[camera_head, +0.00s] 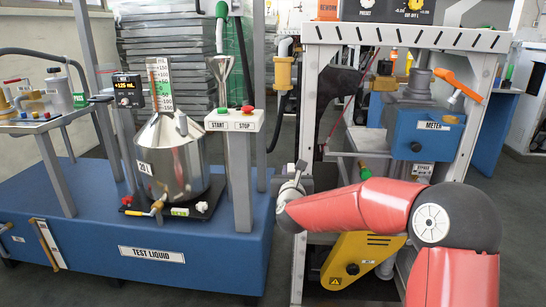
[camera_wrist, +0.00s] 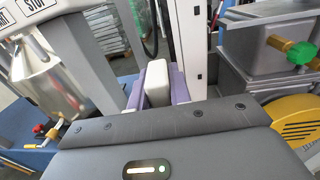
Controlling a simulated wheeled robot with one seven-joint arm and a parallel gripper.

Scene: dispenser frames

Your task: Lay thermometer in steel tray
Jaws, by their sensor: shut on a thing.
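My gripper (camera_wrist: 157,84) shows in the wrist view with its purple fingers closed on a pale, block-shaped thing (camera_wrist: 157,80). Only the near end of this thing shows; whether it is the thermometer, I cannot tell. In the head view my gripper's end lies beyond my red arm, near the middle, in front of the right-hand frame, and its fingers are hard to make out. I cannot pick out a steel tray for certain in either view.
A steel vessel (camera_head: 172,158) stands on the blue test-liquid base (camera_head: 95,235) at left, beside the start/stop post (camera_head: 238,175). A blue meter box (camera_head: 428,134) and a yellow part (camera_head: 362,258) sit in the right frame. A green-handled valve (camera_wrist: 300,53) is at right in the wrist view.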

